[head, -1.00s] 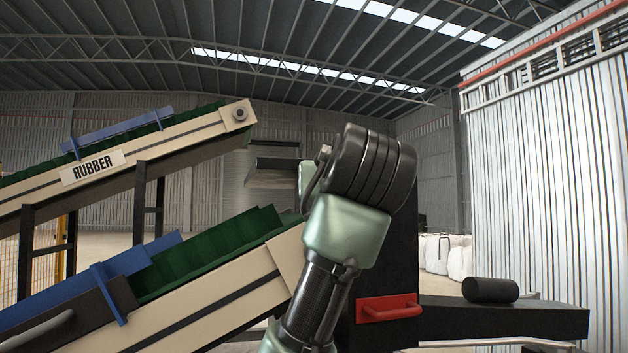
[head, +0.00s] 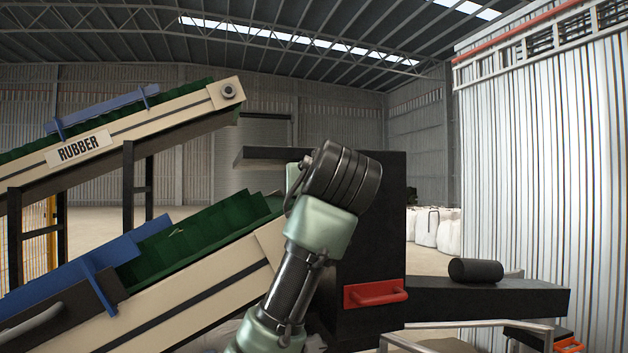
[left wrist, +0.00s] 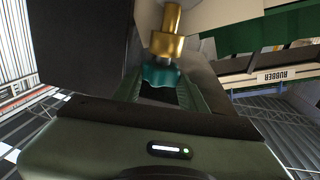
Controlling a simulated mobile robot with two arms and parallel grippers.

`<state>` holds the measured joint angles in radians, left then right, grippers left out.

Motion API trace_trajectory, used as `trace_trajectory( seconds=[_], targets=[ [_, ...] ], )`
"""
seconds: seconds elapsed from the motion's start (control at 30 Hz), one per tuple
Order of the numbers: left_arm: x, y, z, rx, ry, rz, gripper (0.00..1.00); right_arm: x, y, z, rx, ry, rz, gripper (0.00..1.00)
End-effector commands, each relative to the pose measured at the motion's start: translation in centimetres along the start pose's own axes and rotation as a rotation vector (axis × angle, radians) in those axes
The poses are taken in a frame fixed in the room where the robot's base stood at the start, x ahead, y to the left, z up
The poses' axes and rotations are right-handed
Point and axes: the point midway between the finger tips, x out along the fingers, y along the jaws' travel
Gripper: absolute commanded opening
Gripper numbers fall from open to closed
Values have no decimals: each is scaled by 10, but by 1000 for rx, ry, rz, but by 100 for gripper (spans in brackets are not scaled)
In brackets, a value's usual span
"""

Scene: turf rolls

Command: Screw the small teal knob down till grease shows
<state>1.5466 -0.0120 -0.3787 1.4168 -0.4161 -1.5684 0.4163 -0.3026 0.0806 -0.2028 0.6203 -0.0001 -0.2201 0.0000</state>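The small teal knob (left wrist: 160,78) shows in the left wrist view, below a brass fitting (left wrist: 166,42). My left gripper (left wrist: 160,84) has one green finger on each side of the knob. The fingertips appear to touch its sides, so the gripper looks shut on it. No grease can be made out around the knob or fitting. In the head view my left arm rises in front of the dark machine housing (head: 380,220), and its gripper and the knob are hidden. My right gripper is in neither view.
Two inclined green-belted conveyors stand at the left; the upper carries a RUBBER sign (head: 80,148). A red handle (head: 375,292) is on the housing. A black roller (head: 475,271) lies on a dark beam at the right. White bulk bags (head: 435,228) stand behind, beside a corrugated wall (head: 530,180).

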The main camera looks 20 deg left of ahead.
Motion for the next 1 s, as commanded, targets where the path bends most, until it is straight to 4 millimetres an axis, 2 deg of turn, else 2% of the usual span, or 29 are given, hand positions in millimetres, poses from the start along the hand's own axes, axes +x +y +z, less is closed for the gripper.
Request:
trace_trajectory(
  seconds=[0.37,0.7,1.0],
  targets=[
    [0,-3,2,-3,3,66,1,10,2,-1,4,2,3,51],
    [1,-10,1,-4,4,307,1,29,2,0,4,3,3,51],
    [4,-15,-1,-3,3,522,1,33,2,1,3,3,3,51]
  ],
)
